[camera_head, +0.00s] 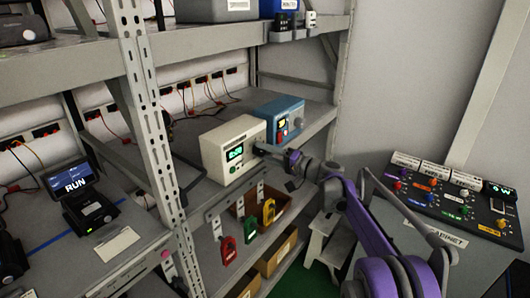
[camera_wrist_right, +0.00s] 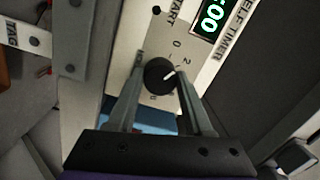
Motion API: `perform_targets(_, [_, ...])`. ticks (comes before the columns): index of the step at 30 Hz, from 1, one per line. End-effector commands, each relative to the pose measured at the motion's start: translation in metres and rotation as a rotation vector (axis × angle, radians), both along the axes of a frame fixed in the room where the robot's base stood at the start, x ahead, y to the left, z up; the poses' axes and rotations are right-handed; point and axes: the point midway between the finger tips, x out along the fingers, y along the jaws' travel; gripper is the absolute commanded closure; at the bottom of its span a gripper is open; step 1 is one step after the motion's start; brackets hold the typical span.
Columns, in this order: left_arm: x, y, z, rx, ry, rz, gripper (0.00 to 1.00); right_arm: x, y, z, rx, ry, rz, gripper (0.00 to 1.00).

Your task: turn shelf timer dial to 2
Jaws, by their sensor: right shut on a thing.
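The shelf timer (camera_head: 228,160) is a cream box with a green-lit display, standing on the middle shelf. In the right wrist view its dial (camera_wrist_right: 158,77) is a round black knob with a white pointer mark. The mark points right and slightly up, roughly toward the printed 2; part of the scale is hidden by the fingers. My right gripper (camera_head: 262,150) is at the timer's front right side. In the wrist view its two fingers (camera_wrist_right: 160,73) are on either side of the dial, shut on it. My left gripper is not in view.
A blue box (camera_head: 283,120) stands right behind the timer. Red, green and yellow tags (camera_head: 250,229) hang below the shelf edge. A rack upright (camera_head: 150,120) stands at left, beside a RUN display unit (camera_head: 76,187). A knob panel (camera_head: 450,198) lies at right.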

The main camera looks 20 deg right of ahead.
Motion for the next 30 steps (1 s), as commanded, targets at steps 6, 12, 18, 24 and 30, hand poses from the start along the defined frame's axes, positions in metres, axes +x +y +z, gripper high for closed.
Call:
perform_targets(6, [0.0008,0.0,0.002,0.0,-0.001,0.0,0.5,-0.0001,0.0002,0.0,0.131,0.102,0.0,1.0])
perform_targets(12, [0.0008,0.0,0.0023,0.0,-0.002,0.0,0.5,-0.0001,0.0003,0.0,0.227,0.176,0.0,1.0])
perform_targets(18, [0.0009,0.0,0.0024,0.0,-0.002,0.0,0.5,-0.0001,0.0003,0.0,0.283,0.219,0.0,1.0])
perform_targets(24, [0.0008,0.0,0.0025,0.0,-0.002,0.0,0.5,-0.0003,0.0003,0.0,0.304,0.236,0.0,1.0])
perform_targets(30, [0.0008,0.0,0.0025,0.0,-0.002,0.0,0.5,-0.0003,0.0003,0.0,0.306,0.238,0.0,1.0])
